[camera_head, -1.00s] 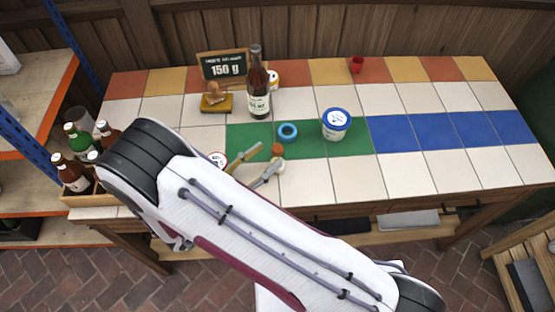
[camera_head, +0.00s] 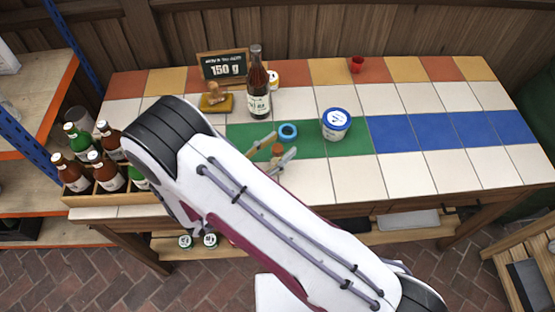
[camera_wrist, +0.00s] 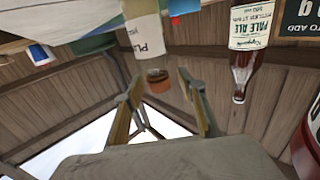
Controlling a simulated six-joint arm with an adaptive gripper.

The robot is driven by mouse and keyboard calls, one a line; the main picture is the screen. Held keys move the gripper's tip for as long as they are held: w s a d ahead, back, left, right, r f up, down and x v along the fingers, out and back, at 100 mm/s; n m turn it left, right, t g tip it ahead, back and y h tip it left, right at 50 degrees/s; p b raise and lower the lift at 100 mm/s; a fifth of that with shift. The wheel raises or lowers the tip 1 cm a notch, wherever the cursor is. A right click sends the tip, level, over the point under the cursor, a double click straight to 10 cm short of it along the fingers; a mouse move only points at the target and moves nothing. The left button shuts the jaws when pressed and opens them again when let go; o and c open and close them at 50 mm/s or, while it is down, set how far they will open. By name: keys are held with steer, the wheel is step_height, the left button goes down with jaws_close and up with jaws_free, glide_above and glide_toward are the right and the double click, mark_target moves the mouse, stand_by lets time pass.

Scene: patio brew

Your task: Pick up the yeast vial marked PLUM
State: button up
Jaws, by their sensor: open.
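The yeast vial (camera_wrist: 145,36) appears upside down in the wrist view, with a pale label partly reading "PLU" and a brown-orange cap (camera_wrist: 158,75). In the head view its cap (camera_head: 277,149) shows at the near edge of the green tiles, while its body is mostly hidden by my arm and finger. My gripper (camera_head: 283,144) is open, with one finger on each side of the cap in that view. In the wrist view my gripper's (camera_wrist: 160,80) fingers also flank the cap, with visible gaps. I cannot tell whether either finger touches the vial.
A blue ring (camera_head: 288,132) lies just beyond my fingers, with a blue-lidded white tub (camera_head: 336,125) to its right. A tall brown bottle (camera_head: 258,85), a stamp (camera_head: 215,98) and a chalkboard (camera_head: 223,65) stand behind. A bottle crate (camera_head: 90,199) is at left.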

stand_by(0.4)
jaws_close()
steer(key=shift+r, duration=0.1)
steer(key=shift+r, duration=4.9)
